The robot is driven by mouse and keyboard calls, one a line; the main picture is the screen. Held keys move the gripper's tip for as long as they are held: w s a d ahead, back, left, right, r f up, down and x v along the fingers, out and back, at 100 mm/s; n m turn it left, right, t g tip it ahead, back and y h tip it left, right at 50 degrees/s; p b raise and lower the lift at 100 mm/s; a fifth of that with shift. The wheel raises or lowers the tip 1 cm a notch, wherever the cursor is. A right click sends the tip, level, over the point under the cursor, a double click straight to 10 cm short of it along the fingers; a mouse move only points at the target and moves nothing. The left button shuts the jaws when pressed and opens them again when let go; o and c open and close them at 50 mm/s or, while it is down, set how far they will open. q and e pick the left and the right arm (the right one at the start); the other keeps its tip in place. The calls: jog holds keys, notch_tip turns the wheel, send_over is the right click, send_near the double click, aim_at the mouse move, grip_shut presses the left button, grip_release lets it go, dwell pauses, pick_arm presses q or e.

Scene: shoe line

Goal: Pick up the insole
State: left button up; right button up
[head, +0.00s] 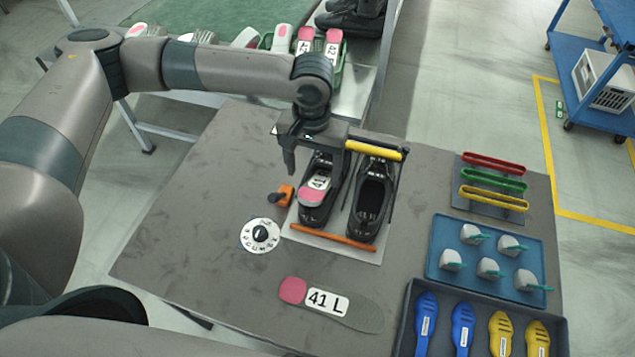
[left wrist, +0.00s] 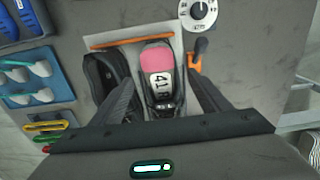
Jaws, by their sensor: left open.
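An insole marked 41 L (head: 327,302), grey with a pink heel, lies flat on the table's near part. A second insole, marked 41 (head: 313,194), also pink at one end, lies on or in the left black shoe (head: 311,215); in the left wrist view this insole (left wrist: 158,61) reads 41 R. The right black shoe (head: 369,200) shows an empty opening. My left gripper (head: 313,163) is open above the left shoe. In the left wrist view its fingers (left wrist: 160,85) stand either side of that shoe and insole; contact is unclear. My right gripper is not in view.
The shoes stand on a light plate with an orange bar (head: 332,237) and a yellow bar (head: 373,150). A round dial (head: 260,235) and an orange clamp (head: 286,193) are at its left. Blue tray (head: 440,235) and dark tray (head: 408,310) fill the right.

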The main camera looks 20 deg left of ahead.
aim_at(313, 191)
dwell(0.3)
pick_arm(q)
jog(key=shift+s+f, duration=0.15)
jog(key=shift+f, duration=0.1)
jog(key=f, duration=0.1)
jog(key=f+p, duration=0.2)
jog(key=f, duration=0.1)
jog(key=shift+s+d, duration=0.1)
jog(key=shift+s, duration=0.25)
jog(key=shift+f, duration=0.4)
jog(key=c, duration=1.1)
